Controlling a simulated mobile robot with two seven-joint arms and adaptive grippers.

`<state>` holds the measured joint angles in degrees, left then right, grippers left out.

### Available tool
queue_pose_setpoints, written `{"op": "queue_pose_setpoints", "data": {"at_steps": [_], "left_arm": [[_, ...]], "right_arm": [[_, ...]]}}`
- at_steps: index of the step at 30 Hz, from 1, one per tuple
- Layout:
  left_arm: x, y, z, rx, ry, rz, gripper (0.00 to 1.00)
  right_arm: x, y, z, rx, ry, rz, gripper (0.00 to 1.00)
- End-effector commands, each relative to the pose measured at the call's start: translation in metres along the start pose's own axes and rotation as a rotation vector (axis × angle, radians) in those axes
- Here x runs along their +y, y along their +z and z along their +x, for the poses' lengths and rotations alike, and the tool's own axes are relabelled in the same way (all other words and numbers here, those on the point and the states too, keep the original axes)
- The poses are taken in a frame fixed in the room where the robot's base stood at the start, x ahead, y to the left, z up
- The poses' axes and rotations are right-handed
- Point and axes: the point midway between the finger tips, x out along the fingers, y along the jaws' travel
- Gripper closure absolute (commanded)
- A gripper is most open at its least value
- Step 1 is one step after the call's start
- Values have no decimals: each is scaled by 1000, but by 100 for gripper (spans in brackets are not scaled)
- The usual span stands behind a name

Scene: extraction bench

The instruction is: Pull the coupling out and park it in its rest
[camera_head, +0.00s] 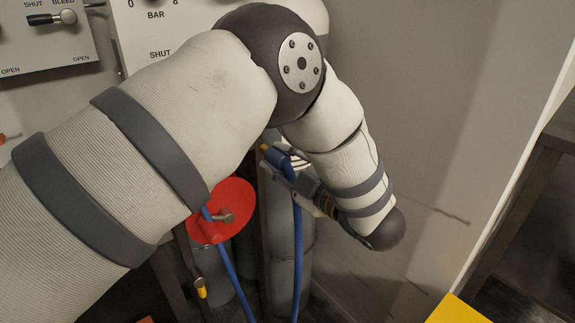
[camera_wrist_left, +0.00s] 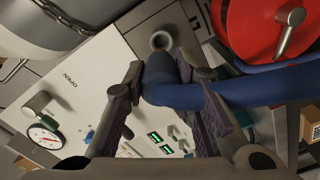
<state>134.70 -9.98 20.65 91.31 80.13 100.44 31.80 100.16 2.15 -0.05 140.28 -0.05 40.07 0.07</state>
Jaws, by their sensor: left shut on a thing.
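The coupling (camera_head: 274,154) is a blue piece with a brass-coloured tip, at the end of a blue hose. My left gripper (camera_head: 287,168) is shut on it, in front of grey cylinders. In the left wrist view the blue coupling (camera_wrist_left: 165,82) lies between the two dark fingers of my left gripper (camera_wrist_left: 165,100), and the hose bends off to the right. A round grey opening (camera_wrist_left: 160,41) shows just beyond the coupling; I cannot tell whether it is a socket or the rest, or whether they touch. My right gripper is not in view.
A red disc (camera_head: 236,193) with a lever stands left of the gripper, with blue hose (camera_head: 236,282) below. Grey cylinders (camera_head: 284,245) stand behind. White panels (camera_head: 155,35) with valves are at upper left. A yellow surface (camera_head: 458,310) is at lower right.

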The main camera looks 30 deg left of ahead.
Motion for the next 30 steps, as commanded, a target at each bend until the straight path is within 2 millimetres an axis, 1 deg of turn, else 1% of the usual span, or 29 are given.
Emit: {"op": "queue_pose_setpoints", "data": {"at_steps": [6,10,21,25,30], "left_arm": [[0,0,0,-1,1,-1,100],[3,-2,-1,-2,2,-5,100],[0,0,44,-2,0,-1,100],[0,0,53,-3,1,-1,100],[0,0,57,-4,2,-1,100]], "right_arm": [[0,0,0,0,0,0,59],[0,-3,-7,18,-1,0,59],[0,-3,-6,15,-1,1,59],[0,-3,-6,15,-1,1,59],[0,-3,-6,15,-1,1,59]]}}
